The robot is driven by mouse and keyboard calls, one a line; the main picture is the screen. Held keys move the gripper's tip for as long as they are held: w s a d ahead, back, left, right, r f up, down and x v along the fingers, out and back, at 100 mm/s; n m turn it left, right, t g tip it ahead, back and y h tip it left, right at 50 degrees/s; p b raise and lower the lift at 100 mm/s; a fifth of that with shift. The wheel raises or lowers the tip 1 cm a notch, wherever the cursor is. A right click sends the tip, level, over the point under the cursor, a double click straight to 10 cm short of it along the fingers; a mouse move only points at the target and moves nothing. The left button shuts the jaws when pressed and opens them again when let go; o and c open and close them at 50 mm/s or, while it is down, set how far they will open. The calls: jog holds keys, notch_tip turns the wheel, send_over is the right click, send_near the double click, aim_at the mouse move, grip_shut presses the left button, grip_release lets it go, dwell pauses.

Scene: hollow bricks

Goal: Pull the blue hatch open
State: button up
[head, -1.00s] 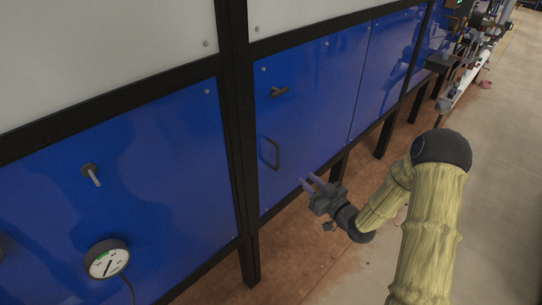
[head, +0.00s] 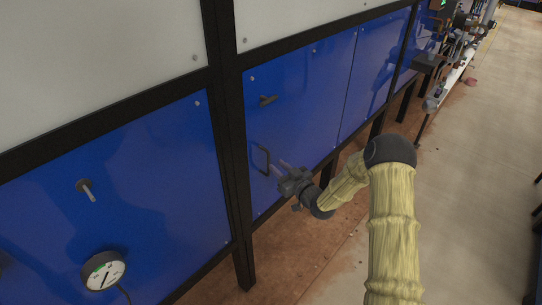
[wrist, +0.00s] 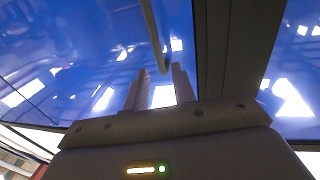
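The blue hatch (head: 310,105) is a glossy blue panel in a black frame and looks shut, flush with the frame. It carries a dark bar handle (head: 262,158) low on its left side and a small dark latch (head: 267,101) above. My gripper (head: 281,167) is just right of the bar handle, with its fingers pointing toward the panel. In the wrist view the two fingers (wrist: 160,88) are spread with a gap between them and nothing gripped. The handle (wrist: 153,38) comes down from the top, its lower end near the gap; I cannot tell if it touches a finger.
A black frame post (head: 228,130) stands left of the hatch. Another blue panel (head: 110,180) with a round gauge (head: 104,270) is further left. Pipes and fittings (head: 455,75) stand at the far right. The floor (head: 465,200) at right is clear.

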jog(key=p+x, duration=0.1)
jog(key=x, duration=0.5)
jog(key=shift+w+a, duration=0.15)
jog(key=shift+w, duration=0.05)
